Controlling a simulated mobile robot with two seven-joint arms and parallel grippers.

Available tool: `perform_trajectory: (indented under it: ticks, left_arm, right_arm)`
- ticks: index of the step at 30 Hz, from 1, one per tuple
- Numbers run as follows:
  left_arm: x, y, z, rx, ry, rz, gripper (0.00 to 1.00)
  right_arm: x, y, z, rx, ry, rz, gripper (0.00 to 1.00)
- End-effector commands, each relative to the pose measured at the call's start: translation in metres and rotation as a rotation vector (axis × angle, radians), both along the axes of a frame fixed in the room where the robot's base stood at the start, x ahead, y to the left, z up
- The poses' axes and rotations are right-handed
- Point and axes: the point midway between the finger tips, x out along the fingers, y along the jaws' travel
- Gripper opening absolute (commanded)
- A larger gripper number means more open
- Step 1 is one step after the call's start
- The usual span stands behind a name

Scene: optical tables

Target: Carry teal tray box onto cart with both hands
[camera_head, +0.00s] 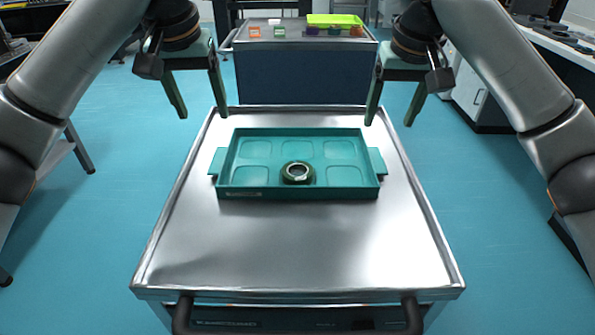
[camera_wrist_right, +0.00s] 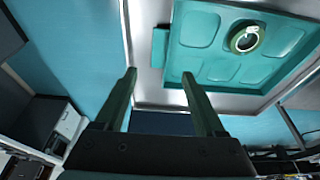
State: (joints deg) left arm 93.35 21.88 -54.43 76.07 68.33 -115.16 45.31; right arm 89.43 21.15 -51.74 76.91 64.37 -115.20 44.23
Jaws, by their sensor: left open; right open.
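The teal tray box (camera_head: 255,193) lies flat on the metal top of the cart (camera_head: 300,250), in the upper half of that top. It has a handle tab on its left and right ends and several shallow recesses. A dark green ring-shaped part (camera_head: 298,172) sits in its front middle. My left gripper (camera_head: 202,108) is open and empty, above and beyond the tray's left end. My right gripper (camera_head: 390,115) is open and empty, above and beyond its right end. In the right wrist view the right gripper's fingers (camera_wrist_right: 160,95) are apart, with the tray (camera_wrist_right: 215,80) ahead of them.
Behind the cart stands another cart (camera_head: 300,75) with a yellow-green tray (camera_head: 335,20) and several small coloured items. A bench with white cabinets (camera_head: 475,85) is at the right. The front half of the near cart top is bare, with a dark handle (camera_head: 300,326) at its front.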

Motion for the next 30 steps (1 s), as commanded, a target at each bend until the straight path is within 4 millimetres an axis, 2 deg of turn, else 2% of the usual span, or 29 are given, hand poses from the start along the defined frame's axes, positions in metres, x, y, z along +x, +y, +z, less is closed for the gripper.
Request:
perform_trajectory:
  ticks: [1, 6, 22, 26, 30]
  left_arm:
    - [0.000, 0.000, 0.000, 0.000, 0.000, 0.000, 0.72]
    - [0.000, 0.000, 0.000, 0.000, 0.000, -0.001, 0.72]
    - [0.000, 0.000, 0.003, 0.000, 0.000, -0.001, 0.72]
    - [0.000, 0.000, 0.025, 0.000, -0.001, -0.001, 0.72]
    - [0.000, 0.000, 0.068, 0.000, -0.001, -0.001, 0.72]
  right_arm:
    - [-0.001, -0.001, 0.007, -0.002, -0.003, -0.002, 0.72]
    - [-0.005, 0.000, 0.017, 0.001, 0.000, -0.002, 0.72]
    - [-0.005, 0.000, 0.021, 0.000, 0.000, -0.001, 0.72]
    - [-0.006, 0.000, 0.043, 0.001, 0.000, -0.001, 0.72]
    - [-0.006, 0.000, 0.087, 0.001, 0.000, -0.001, 0.72]
